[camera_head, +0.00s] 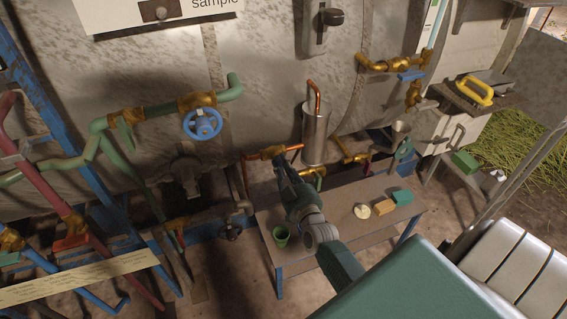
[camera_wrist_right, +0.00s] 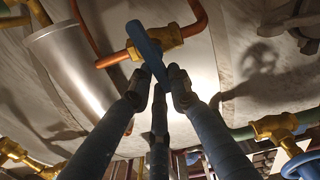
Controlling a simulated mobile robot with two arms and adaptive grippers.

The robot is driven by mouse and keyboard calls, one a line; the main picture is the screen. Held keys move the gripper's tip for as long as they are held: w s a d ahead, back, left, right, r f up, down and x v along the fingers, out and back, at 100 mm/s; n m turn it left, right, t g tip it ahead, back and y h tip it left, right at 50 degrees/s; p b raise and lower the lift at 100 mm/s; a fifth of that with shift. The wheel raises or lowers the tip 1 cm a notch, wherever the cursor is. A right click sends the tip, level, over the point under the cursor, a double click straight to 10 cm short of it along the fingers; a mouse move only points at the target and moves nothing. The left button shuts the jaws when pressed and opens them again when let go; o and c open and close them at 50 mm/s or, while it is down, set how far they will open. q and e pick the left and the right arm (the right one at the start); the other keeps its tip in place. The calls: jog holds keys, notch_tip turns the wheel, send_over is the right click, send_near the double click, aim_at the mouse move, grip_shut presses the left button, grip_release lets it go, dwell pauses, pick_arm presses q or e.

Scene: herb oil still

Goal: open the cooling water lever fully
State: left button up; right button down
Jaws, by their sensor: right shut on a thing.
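In the head view, a brass valve (camera_head: 264,153) sits on a copper pipe left of the steel cylinder. In the right wrist view, the brass valve (camera_wrist_right: 165,37) carries a blue lever (camera_wrist_right: 148,48), slanting from upper left to lower right. My right gripper (camera_wrist_right: 160,84) has its dark fingertips closed around the lever's lower end. In the head view, my right gripper (camera_head: 280,166) is just below the valve, and it hides most of the lever. My left gripper is in neither view.
A steel cylinder (camera_head: 315,135) stands right of the valve. Below is a bench (camera_head: 335,228) with a green cup (camera_head: 281,236), a round pale item (camera_head: 362,211), a tan block (camera_head: 384,206) and a green block (camera_head: 402,197). A blue handwheel (camera_head: 202,124) is at upper left.

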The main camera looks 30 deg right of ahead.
jog(key=n, duration=0.4)
jog(key=a+f+n, duration=0.1)
jog(key=n, duration=0.3)
jog(key=a+n, duration=0.1)
jog(key=n, duration=0.2)
jog(key=shift+w+a+f+n, duration=0.2)
jog(key=shift+w+f+n, duration=0.1)
jog(key=shift+n, duration=0.1)
jog(key=shift+a+f+n+b, duration=0.15)
jog(key=shift+n+b, duration=0.15)
jog(key=shift+n, duration=0.45)
jog(key=shift+f+n+b, duration=0.15)
jog(key=shift+n+b, duration=0.1)
jog(key=shift+n, duration=0.45)
jog(key=shift+a+f+n+b, duration=0.15)
jog(key=shift+n+b, duration=0.15)
jog(key=shift+n, duration=0.45)
jog(key=shift+d, duration=0.1)
jog(key=c, duration=1.6)
grip_release()
